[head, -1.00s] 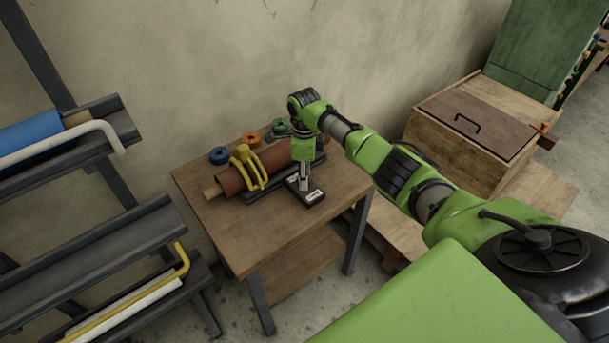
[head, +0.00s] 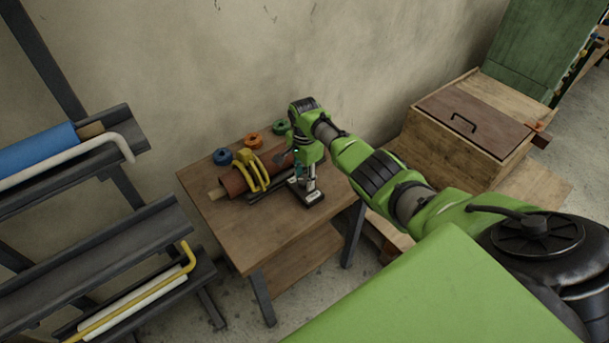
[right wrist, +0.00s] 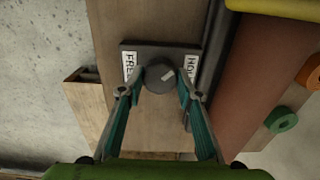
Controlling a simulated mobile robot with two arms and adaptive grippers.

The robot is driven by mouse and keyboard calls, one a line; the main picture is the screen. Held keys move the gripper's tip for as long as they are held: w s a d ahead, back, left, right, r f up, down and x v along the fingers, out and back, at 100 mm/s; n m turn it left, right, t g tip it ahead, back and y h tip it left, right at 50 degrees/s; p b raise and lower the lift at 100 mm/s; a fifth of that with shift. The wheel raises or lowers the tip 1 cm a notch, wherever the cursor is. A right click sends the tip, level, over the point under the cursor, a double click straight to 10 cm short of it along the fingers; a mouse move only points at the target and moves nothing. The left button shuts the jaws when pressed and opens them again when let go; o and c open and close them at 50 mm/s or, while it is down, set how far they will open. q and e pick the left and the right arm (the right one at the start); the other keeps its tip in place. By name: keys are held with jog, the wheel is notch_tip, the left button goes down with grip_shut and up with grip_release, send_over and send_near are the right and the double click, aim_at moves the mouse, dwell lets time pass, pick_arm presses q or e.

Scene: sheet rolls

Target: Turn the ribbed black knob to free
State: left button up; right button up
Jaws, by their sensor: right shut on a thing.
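The black knob (right wrist: 156,79) sits on a dark plate (right wrist: 160,46) and fills the gap between my right fingertips in the right wrist view. A pale mark on the knob slants to the right, toward the partly covered label reading "HOL" (right wrist: 191,66). A label reading "FREE" (right wrist: 129,66) is on the left side of the plate. My right gripper (right wrist: 159,82) is shut on the knob, one finger on each side. In the head view, my right gripper (head: 311,188) points down at the plate, hiding the knob. My left gripper is not in view.
The table (head: 255,235) carries a brown roll (head: 233,183) under a yellow clamp (head: 255,172), beside the plate. Blue (head: 222,156), orange (head: 253,140) and green (head: 281,127) rings lie behind. A rack (head: 110,245) stands left; a wooden box (head: 455,150) stands right.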

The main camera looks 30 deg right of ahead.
jog(key=n, duration=0.6)
jog(key=shift+a+p, duration=0.1)
jog(key=shift+p, duration=0.25)
jog(key=n, duration=0.7)
jog(key=shift+f+n, duration=0.1)
jog(key=shift+n, duration=0.3)
jog(key=n, duration=0.3)
jog(key=shift+n, duration=0.3)
jog(key=n, duration=0.3)
jog(key=shift+n, duration=0.3)
jog(key=n, duration=0.5)
jog(key=shift+n+b, duration=0.4)
